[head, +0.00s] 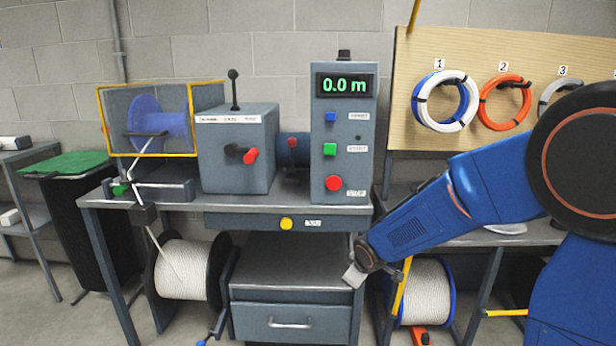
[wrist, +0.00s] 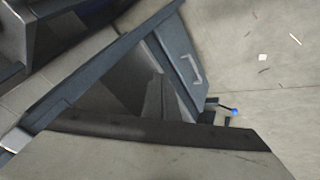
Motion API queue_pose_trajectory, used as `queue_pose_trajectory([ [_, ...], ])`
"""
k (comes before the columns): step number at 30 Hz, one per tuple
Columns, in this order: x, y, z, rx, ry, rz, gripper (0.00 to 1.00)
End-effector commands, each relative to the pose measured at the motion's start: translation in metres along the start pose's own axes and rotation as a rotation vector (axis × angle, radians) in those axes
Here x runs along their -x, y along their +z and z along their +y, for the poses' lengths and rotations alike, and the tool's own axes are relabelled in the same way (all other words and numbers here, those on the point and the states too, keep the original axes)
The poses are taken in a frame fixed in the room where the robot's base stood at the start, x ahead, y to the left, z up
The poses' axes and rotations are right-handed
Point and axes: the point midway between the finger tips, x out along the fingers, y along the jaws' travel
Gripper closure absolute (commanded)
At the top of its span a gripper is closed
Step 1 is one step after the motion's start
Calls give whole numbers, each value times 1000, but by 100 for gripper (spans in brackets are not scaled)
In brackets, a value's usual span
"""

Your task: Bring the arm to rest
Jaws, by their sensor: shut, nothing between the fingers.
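My blue arm (head: 435,215) reaches in from the right in the head view and slants down to the left. My gripper (head: 353,276) is at its low end, a small pale grey tip beside the right front corner of the bench, below the tabletop. It is shut and empty. It appears close to the right side of the drawer cabinet (head: 290,270); whether it touches cannot be told. The wrist view looks down at a tilt on the cabinet's drawer front (wrist: 185,60) and the floor.
The control box (head: 343,130) reads 0.0 m on the bench. A white rope spool (head: 425,285) with a yellow bar stands just right of my gripper. Another rope spool (head: 185,268) is at left. Coils hang on a board (head: 450,50). Open floor (wrist: 265,85) lies before the drawer.

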Motion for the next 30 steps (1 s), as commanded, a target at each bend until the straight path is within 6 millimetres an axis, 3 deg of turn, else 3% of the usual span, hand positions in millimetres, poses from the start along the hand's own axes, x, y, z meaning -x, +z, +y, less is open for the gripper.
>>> queue_pose_trajectory([
  [1, 18, 8, 7, -31, 12, -7, 100],
  [6, 68, 39, 17, -144, 32, -46, 100],
  [14, 140, 89, 18, -317, 52, -96, 100],
  [23, 215, 146, -3, -511, 59, -140, 100],
  [30, 266, 191, -34, -660, 50, -168, 100],
])
